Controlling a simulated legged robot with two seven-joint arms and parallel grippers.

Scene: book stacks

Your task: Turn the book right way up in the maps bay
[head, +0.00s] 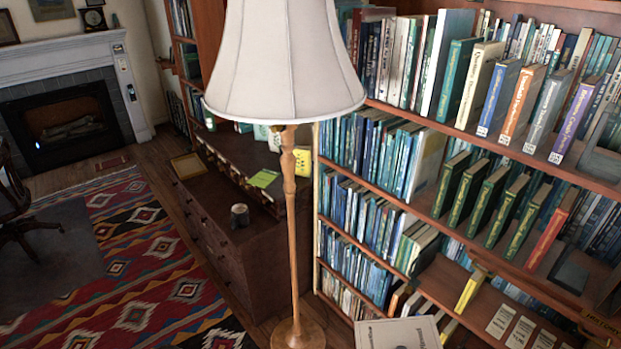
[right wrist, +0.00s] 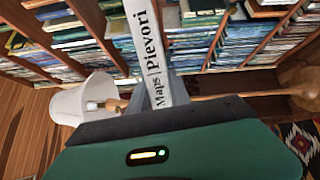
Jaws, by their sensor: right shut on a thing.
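A white book (right wrist: 150,50) shows its narrow spine in the right wrist view, with the words "Maps | Pievori" running up the picture. My right gripper (right wrist: 172,92) is shut on this book near the lower end of the visible spine. In the head view a pale cover (head: 400,334) with small print cuts into the bottom edge; it looks like the same book, held in front of the shelves. My right gripper is hidden below the head view's edge. My left gripper is in neither view. I cannot tell which bay is the maps bay.
A floor lamp (head: 285,70) stands in front of the bookcase (head: 400,205), left of the pale cover. A dark low cabinet (head: 235,265) stands behind it. Green books (head: 465,195) stand spaced out on a middle shelf. Open rug lies left.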

